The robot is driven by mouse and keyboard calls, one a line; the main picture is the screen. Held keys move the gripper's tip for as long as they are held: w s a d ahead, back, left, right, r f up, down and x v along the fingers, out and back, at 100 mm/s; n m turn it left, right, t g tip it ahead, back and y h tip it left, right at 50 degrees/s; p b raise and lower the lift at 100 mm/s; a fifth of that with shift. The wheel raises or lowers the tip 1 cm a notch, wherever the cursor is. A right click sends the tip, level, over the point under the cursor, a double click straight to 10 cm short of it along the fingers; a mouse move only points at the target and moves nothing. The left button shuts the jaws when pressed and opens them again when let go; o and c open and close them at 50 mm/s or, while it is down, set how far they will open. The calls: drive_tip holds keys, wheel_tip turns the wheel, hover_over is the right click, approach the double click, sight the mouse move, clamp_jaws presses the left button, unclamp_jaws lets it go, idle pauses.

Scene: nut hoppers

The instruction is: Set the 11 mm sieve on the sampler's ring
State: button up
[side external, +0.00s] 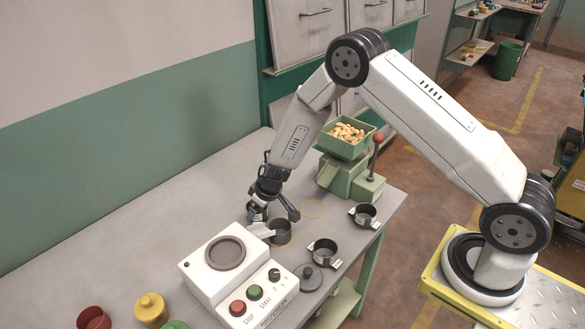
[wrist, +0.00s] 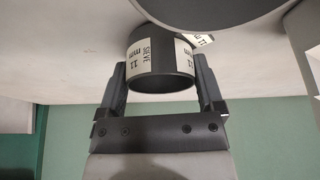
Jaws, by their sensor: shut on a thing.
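My gripper (side external: 275,214) points down beside the sampler, shut on the 11 mm sieve (side external: 279,231), a short dark grey cup with a pale label tab. In the wrist view the sieve (wrist: 160,76) is between my two fingers (wrist: 160,88), and its white labels read "SIEVE" and "11 mm". The sieve is at a yellow circle marked on the bench; I cannot tell whether it touches the bench. The sampler (side external: 205,277) is a white box to the left in the side view. Its dark grey ring (side external: 226,252) on top is bare.
Two other dark cups, one (side external: 323,251) and another (side external: 365,214), stand to the right. A dark knobbed lid (side external: 311,277) lies beside the sampler. A green hopper of nuts (side external: 344,150) stands behind. Red (side external: 93,318) and yellow (side external: 151,309) containers are front left.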

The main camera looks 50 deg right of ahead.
drive_tip(key=shift+f, duration=0.1)
drive_tip(key=o, duration=1.1)
drive_tip(key=shift+v, duration=6.1)
drive_tip(key=shift+w, duration=0.1)
